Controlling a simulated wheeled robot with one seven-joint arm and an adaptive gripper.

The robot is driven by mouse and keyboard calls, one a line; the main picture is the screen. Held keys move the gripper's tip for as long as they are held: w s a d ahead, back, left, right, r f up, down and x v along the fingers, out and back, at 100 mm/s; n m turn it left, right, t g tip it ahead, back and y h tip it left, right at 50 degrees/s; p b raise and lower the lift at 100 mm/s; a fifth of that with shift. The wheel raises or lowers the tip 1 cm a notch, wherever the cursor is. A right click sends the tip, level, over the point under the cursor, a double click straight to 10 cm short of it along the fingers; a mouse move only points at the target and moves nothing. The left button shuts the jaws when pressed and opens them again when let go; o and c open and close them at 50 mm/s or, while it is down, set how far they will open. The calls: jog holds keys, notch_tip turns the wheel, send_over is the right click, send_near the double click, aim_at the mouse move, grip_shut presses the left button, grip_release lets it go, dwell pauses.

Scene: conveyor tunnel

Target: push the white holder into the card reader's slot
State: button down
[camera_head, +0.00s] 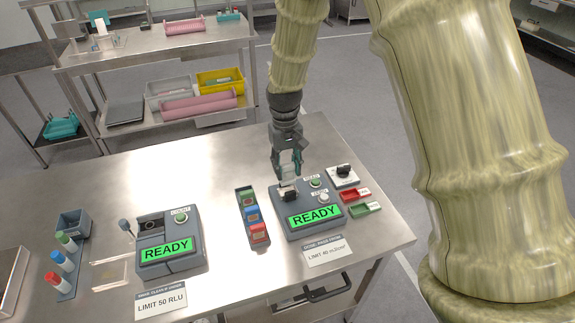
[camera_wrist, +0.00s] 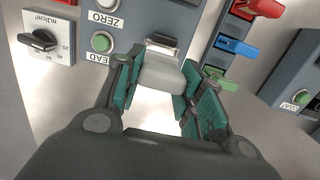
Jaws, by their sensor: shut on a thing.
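The card reader (camera_head: 278,225) is a grey-blue box on the steel table with a lit green READY screen (camera_head: 314,216) and READ and ZERO buttons. My gripper (camera_head: 287,172) is at its back edge, pointing down. In the wrist view my gripper (camera_wrist: 160,95) has its teal-padded fingers shut on the white holder (camera_wrist: 163,74), one pad on each side. The holder's far end meets the dark slot area (camera_wrist: 163,42) of the reader. I cannot tell how deep it sits in the slot. In the head view the fingers hide most of the holder.
A tray (camera_head: 261,241) with green, blue and red holders stands left of the reader. A second READY device (camera_head: 170,265) is further left. Bare table lies behind.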

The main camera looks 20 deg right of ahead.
aim_at(287, 178)
jog(key=shift+f, duration=0.1)
jog(key=shift+f+b, duration=0.85)
jog(key=shift+f, duration=1.5)
jog(key=c, duration=0.8)
grip_release()
jog(key=r, duration=0.8)
jog(key=w+r, duration=0.1)
jog(key=r, duration=0.3)
